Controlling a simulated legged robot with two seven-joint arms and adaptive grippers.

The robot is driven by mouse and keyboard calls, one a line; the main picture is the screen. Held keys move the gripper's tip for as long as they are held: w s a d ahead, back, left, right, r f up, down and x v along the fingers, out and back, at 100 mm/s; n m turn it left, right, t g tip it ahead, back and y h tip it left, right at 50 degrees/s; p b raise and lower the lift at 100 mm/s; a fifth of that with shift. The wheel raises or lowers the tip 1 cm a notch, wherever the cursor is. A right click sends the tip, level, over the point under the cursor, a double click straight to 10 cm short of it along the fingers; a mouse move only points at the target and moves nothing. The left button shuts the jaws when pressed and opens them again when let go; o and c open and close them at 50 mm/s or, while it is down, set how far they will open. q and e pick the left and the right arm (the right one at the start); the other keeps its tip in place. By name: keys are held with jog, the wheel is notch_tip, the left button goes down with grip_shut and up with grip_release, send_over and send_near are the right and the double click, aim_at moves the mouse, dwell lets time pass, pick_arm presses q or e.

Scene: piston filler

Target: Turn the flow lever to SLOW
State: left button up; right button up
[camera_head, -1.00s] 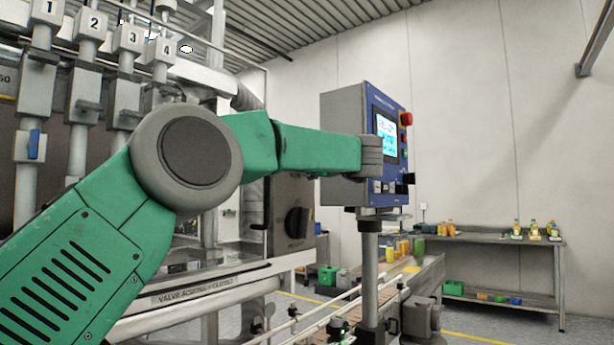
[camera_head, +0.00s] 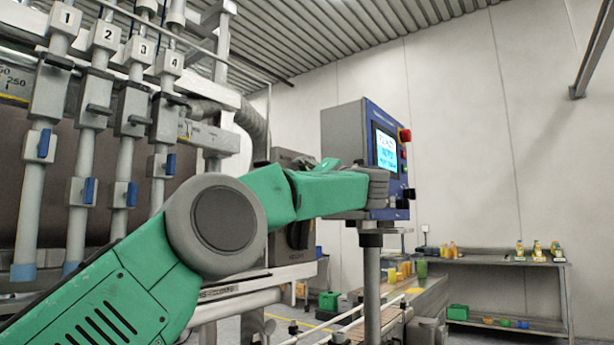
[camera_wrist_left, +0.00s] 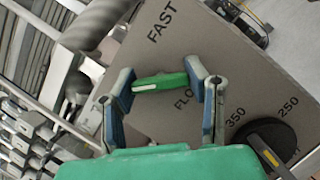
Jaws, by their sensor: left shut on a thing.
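The flow lever (camera_wrist_left: 160,82) is a small green handle on a grey panel (camera_wrist_left: 235,75) in the left wrist view. The panel reads FAST above the lever and a partly covered "FLO..." below it; no SLOW label shows. The lever lies nearly level in that picture. My left gripper (camera_wrist_left: 160,77) is shut on the lever, with one blue-padded finger at each end of it. In the head view my green left arm reaches across to the right, and its fingers and the lever are hidden there.
A black knob (camera_wrist_left: 268,143) with 250 and 350 marks sits beside the lever. The blue-faced control box (camera_head: 385,150) stands on a post right by my wrist. Numbered filler valves (camera_head: 105,90) rise at the left. A bench (camera_head: 500,262) with bottles stands at the back right.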

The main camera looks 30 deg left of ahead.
pick_arm(q)
jog(key=shift+w+f, duration=0.15)
jog(key=shift+f, duration=0.15)
jog(key=o, duration=1.2)
jog(key=shift+w, duration=0.1)
jog(key=shift+r, duration=0.1)
jog(key=v, duration=1.2)
jog(key=shift+w+d, duration=0.1)
